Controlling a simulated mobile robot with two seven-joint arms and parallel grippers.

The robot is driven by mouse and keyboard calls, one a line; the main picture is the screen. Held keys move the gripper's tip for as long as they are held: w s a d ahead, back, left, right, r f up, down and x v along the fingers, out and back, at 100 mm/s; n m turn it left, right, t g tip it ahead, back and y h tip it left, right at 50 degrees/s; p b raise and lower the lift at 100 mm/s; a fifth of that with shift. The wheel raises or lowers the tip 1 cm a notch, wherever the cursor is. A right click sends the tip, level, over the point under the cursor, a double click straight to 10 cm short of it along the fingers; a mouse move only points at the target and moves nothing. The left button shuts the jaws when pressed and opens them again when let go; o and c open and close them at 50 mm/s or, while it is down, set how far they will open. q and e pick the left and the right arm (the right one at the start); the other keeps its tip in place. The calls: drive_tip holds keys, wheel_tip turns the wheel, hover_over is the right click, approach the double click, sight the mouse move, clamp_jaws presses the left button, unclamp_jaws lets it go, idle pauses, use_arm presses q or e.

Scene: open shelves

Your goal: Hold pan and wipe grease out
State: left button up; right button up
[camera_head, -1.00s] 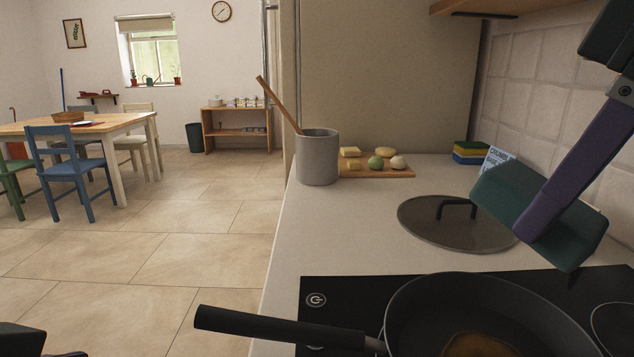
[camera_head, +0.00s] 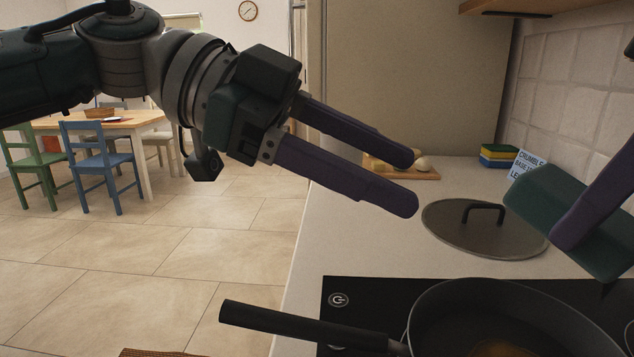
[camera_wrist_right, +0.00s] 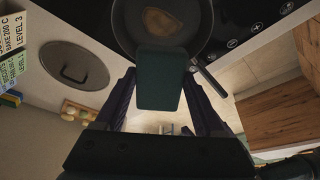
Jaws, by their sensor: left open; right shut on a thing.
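The dark frying pan (camera_head: 440,310) sits on the black cooktop at the lower right, its black handle (camera_head: 300,326) pointing left. Brown grease (camera_head: 497,349) lies in the pan, and it also shows in the right wrist view (camera_wrist_right: 162,22). My left gripper (camera_head: 415,180) is open and empty, above the counter, higher than the pan handle and apart from it. My right gripper (camera_wrist_right: 158,90) is shut on a dark green sponge-like block (camera_head: 562,215), held above and beyond the pan. In the right wrist view the block (camera_wrist_right: 158,80) overlaps the pan's edge.
A round lid (camera_head: 460,235) with a black handle lies on the counter behind the cooktop. Open floor lies left of the counter.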

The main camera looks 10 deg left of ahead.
use_arm(q)
drive_tip(key=a+f+n+g+y, duration=0.1)
drive_tip(key=a+f+n+y, duration=0.15)
drive_tip(key=a+y, duration=0.4)
drive_tip(key=n+g+y, duration=0.1)
drive_tip(key=y, duration=0.1)
approach(236, 303)
drive_tip(key=x, duration=1.1)
drive_tip(key=shift+f, duration=0.15)
clamp_jaws()
idle(0.3)
